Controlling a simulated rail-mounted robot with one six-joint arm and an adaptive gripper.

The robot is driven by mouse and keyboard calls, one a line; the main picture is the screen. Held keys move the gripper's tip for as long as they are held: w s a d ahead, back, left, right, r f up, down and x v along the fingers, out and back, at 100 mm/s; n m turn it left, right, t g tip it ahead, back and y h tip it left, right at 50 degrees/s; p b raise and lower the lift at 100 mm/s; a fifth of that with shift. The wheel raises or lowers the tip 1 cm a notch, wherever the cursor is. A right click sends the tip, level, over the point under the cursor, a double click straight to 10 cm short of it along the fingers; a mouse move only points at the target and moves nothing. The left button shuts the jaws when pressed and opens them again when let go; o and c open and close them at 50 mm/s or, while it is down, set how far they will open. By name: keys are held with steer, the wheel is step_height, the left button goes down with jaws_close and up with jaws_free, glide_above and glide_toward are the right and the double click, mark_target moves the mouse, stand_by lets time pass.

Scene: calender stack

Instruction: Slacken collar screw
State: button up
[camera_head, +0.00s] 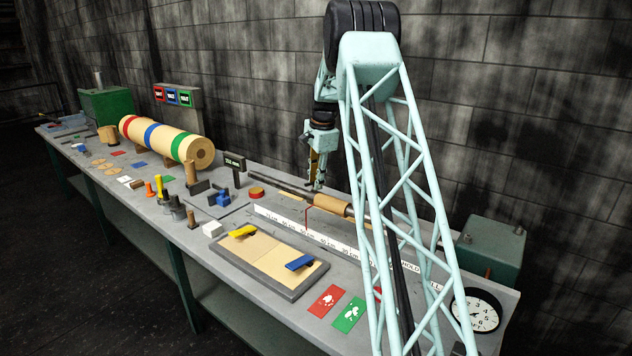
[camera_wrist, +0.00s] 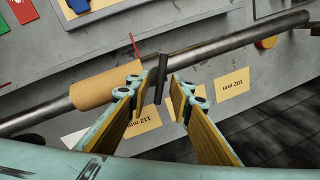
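A dark steel rod (camera_head: 285,186) runs along the bench and carries a tan cylinder (camera_head: 327,203). In the wrist view the rod (camera_wrist: 240,40) crosses diagonally, with the tan cylinder (camera_wrist: 105,92) on its left part. A thin dark bar (camera_wrist: 161,80) stands across the rod just right of the cylinder; it looks like the collar screw's handle, and the collar itself is hard to make out. My gripper (camera_wrist: 158,84) is open, one finger on each side of the bar, with visible gaps. In the head view my gripper (camera_head: 317,187) points down at the rod.
A white scale strip (camera_head: 335,243) with a red pointer (camera_head: 307,217) lies before the rod. A tray (camera_head: 268,262) holds a yellow and a blue clamp. Cards marked 112 mm (camera_wrist: 141,121) and 102 mm (camera_wrist: 232,85) lie by the rod. A green box (camera_head: 490,245) stands right.

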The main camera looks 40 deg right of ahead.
steer(key=shift+c, duration=0.3)
jaws_close()
steer(key=shift+r+n+p, duration=0.15)
steer(key=shift+n+p, duration=0.2)
steer(key=shift+n, duration=0.15)
